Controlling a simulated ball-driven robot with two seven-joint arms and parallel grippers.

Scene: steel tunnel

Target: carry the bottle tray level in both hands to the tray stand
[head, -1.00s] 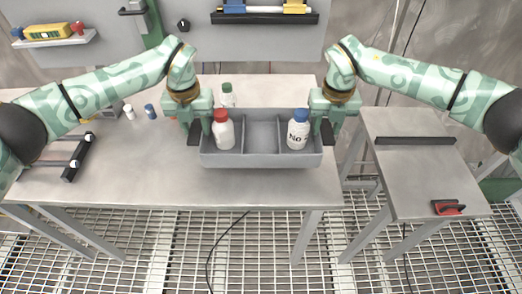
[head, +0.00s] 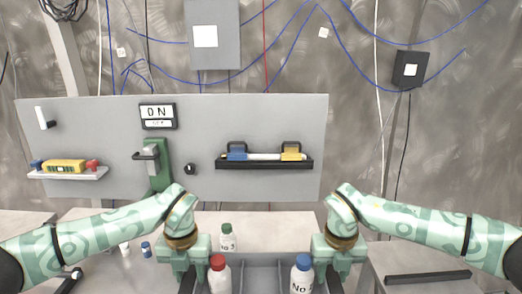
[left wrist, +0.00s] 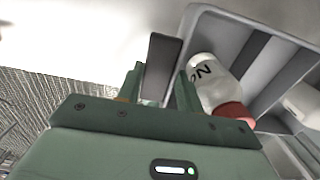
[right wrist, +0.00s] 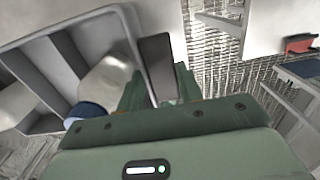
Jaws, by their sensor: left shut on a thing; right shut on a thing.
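The grey bottle tray (head: 255,278) is at the bottom of the head view, cut off by the frame edge. It holds a white bottle with a red cap (head: 218,263) in its left part and one with a blue cap (head: 303,263) in its right part. My left gripper (head: 188,284) is shut on the tray's left dark handle (left wrist: 161,65). My right gripper (head: 333,282) is shut on its right handle (right wrist: 158,65). The tray looks about level; I cannot tell whether it touches the table. A smaller steel table at right, possibly the tray stand, bears a dark bar (head: 428,277).
A green-capped bottle (head: 227,238) stands on the steel table (head: 285,228) behind the tray. Small bottles, including a blue one (head: 146,249), stand left. A grey panel (head: 255,120) with a shelf (head: 263,164) rises behind. A red-handled item (right wrist: 299,43) lies on the right table.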

